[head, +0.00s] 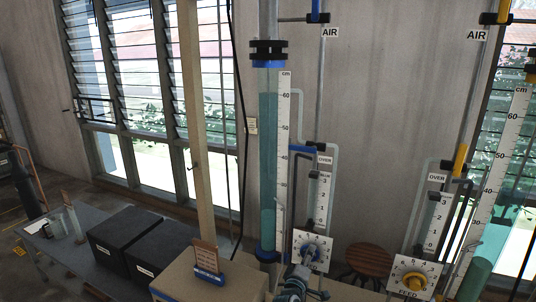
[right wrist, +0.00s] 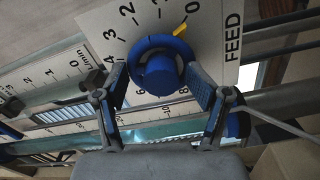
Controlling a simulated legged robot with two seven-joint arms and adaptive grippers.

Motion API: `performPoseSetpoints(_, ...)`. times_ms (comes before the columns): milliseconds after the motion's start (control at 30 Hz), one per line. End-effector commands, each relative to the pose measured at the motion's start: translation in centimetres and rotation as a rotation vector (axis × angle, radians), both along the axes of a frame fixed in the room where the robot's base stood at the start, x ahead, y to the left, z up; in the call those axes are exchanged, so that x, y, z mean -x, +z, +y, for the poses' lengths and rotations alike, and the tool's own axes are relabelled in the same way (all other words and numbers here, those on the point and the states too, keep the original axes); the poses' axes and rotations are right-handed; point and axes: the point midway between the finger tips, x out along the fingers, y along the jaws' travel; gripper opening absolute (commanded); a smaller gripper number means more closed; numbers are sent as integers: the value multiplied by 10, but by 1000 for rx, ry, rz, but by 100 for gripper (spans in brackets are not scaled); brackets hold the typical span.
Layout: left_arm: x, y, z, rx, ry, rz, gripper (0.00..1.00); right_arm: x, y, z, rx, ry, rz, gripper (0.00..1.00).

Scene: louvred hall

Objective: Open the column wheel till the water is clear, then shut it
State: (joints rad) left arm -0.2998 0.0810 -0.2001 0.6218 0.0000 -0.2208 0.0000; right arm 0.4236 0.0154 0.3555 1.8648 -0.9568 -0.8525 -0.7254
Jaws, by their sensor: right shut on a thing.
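The blue column wheel (head: 309,251) sits on a white FEED dial plate at the foot of the near clear column (head: 268,150). In the right wrist view the wheel (right wrist: 158,70) fills the space between the two fingers of my right gripper (right wrist: 160,88), which is shut on it. A yellow pointer mark (right wrist: 181,29) on the dial lies close to the 0. The column holds blue-green tinted water, and a centimetre scale runs along its right side. My right gripper (head: 298,272) is partly cut by the bottom of the head view. My left gripper is not in view.
A second column (head: 490,215) with a yellow FEED wheel (head: 415,281) stands to the right. A cardboard box (head: 215,278) with a small sign is left of my right gripper. Black boxes (head: 125,240) sit on a grey table. A round wooden stool (head: 369,260) is behind.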

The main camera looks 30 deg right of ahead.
Motion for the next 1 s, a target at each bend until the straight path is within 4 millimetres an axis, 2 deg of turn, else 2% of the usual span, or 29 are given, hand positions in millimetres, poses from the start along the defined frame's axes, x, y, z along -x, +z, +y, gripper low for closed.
performPoseSetpoints(33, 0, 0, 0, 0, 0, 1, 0, -1, -5, 1, -6, 3, 6, 63)
performPoseSetpoints(233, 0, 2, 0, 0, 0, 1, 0, 2, -5, 7, -8, 4, 7, 63)
performPoseSetpoints(700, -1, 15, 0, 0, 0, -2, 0, 35, -2, 56, -4, 2, 4, 63)
performPoseSetpoints(1000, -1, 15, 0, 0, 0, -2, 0, 38, -2, 59, -3, 1, 3, 63)
